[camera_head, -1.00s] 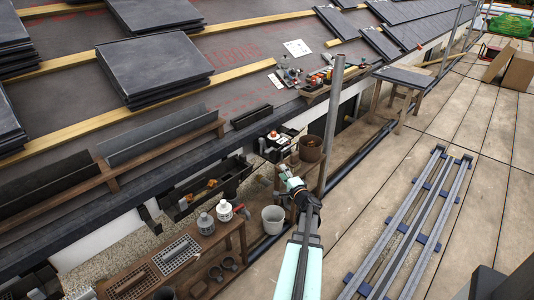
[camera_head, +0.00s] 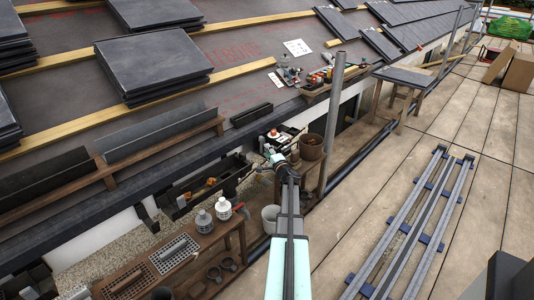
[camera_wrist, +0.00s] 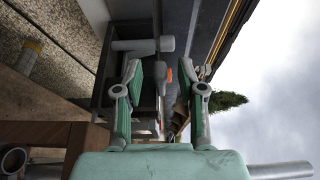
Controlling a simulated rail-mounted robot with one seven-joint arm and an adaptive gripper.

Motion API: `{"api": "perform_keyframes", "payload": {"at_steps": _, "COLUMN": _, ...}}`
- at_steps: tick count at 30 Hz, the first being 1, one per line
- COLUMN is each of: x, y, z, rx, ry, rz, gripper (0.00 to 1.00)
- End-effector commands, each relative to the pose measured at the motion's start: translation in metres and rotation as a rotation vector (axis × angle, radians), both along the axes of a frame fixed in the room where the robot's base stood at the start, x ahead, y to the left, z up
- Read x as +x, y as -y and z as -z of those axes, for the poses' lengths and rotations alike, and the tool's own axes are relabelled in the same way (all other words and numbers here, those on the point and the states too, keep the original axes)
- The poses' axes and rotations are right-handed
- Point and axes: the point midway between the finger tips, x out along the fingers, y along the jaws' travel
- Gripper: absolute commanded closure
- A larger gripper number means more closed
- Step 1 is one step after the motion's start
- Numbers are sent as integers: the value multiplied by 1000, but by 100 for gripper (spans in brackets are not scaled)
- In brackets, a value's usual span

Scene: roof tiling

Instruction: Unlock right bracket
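My gripper (camera_wrist: 163,98) is open in the wrist view, its two green and grey fingers apart with nothing held between them. Beyond and between the fingers are a dark gutter trough (camera_wrist: 122,72), a grey cylindrical piece (camera_wrist: 166,44) and a small orange part (camera_wrist: 168,76). I cannot tell whether the orange part belongs to the right bracket. The bracket is not clearly distinguishable.
A grey bucket (camera_head: 270,218) and an upright metal pole (camera_head: 333,120) are close to my arm. A ladder-like rack (camera_head: 412,225) lies on the open paving at right.

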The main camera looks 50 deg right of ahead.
Motion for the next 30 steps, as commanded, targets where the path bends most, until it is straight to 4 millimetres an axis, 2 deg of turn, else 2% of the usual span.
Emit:
{"api": "perform_keyframes", "payload": {"at_steps": 4, "x": 10, "y": 5, "z": 0, "rx": -1, "ry": 0, "rz": -1, "gripper": 60}}
{"api": "perform_keyframes", "payload": {"at_steps": 14, "x": 12, "y": 6, "z": -1, "rx": -1, "ry": 0, "rz": 0, "gripper": 60}}
{"api": "perform_keyframes", "payload": {"at_steps": 15, "x": 12, "y": 6, "z": 0, "rx": -1, "ry": 0, "rz": 0, "gripper": 68}}
{"api": "perform_keyframes", "payload": {"at_steps": 18, "x": 12, "y": 6, "z": 0, "rx": -1, "ry": 0, "rz": 0, "gripper": 100}}
{"api": "perform_keyframes", "payload": {"at_steps": 30, "x": 12, "y": 6, "z": -3, "rx": 20, "ry": 1, "rz": 0, "gripper": 100}}
